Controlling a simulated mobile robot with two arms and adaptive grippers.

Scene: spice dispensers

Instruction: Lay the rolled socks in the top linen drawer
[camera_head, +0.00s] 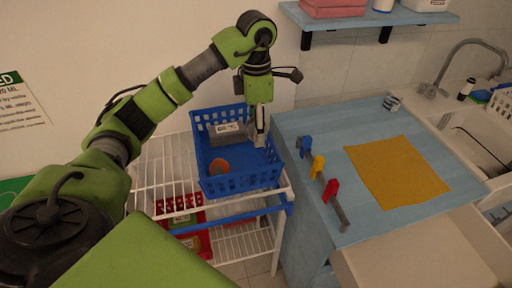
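My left gripper (259,138) points down into a blue plastic basket (243,183), at its back right side. It is small here, and I cannot tell whether its fingers are open or shut. Beside the fingers in the basket is a grey item with a pale label (227,129). A round orange-red item (219,166) lies on the basket floor, nearer the front. I cannot tell whether either item is the rolled socks. My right gripper is not in view.
The basket stands on a white wire rack (165,172), with a red bin (183,220) below. The blue counter (300,130) at right carries a yellow cloth (397,172) and blue, yellow and red-topped objects. A cream surface (425,257) is at front right; a shelf (345,22) hangs above.

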